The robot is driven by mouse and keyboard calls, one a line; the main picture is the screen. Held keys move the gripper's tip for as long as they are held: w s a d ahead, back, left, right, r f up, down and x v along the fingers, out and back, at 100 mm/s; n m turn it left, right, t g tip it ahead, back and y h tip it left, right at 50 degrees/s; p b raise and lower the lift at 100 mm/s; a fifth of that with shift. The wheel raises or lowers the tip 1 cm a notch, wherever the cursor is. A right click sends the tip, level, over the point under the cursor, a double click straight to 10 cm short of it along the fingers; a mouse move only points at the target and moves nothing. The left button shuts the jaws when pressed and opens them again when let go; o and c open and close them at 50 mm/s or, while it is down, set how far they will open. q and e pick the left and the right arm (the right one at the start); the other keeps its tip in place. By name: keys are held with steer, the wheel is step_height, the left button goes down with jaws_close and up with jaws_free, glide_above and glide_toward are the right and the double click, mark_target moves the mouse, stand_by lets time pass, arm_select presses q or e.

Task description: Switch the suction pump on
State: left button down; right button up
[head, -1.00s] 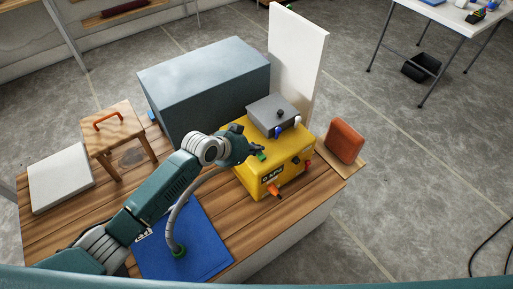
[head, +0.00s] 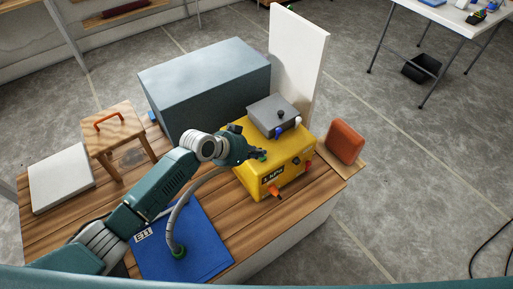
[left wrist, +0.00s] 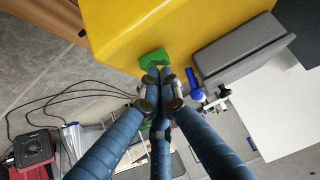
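The suction pump (head: 265,186) is a yellow box on the wooden bench, with a grey block (head: 272,115) on top and a small display (head: 272,174) on its front face. A green switch (left wrist: 155,60) shows on the yellow surface in the left wrist view. My left gripper (left wrist: 160,75) has its fingertips together, right at the green switch, with nothing seen between them. In the head view the left gripper (head: 262,156) is at the pump's left side and partly hides the switch. Whether the fingertips touch the switch is hard to tell. My right gripper is not in view.
A blue knob (head: 279,132) and a white knob (head: 297,122) are by the grey block. A grey hose (head: 183,205) with a green end lies over a blue mat (head: 210,245). A large grey box (head: 205,80) and a white panel (head: 298,50) stand behind. An orange block (head: 345,141) is at right.

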arm_select(q)
steer(key=shift+s, duration=0.1)
steer(key=r+p, duration=0.4)
steer(key=shift+s+d+r, duration=0.15)
steer(key=shift+d+r, duration=0.05)
steer(key=shift+d, duration=0.05)
steer(key=s+v, duration=0.1)
steer(key=v, duration=0.8)
steer(key=shift+s, duration=0.2)
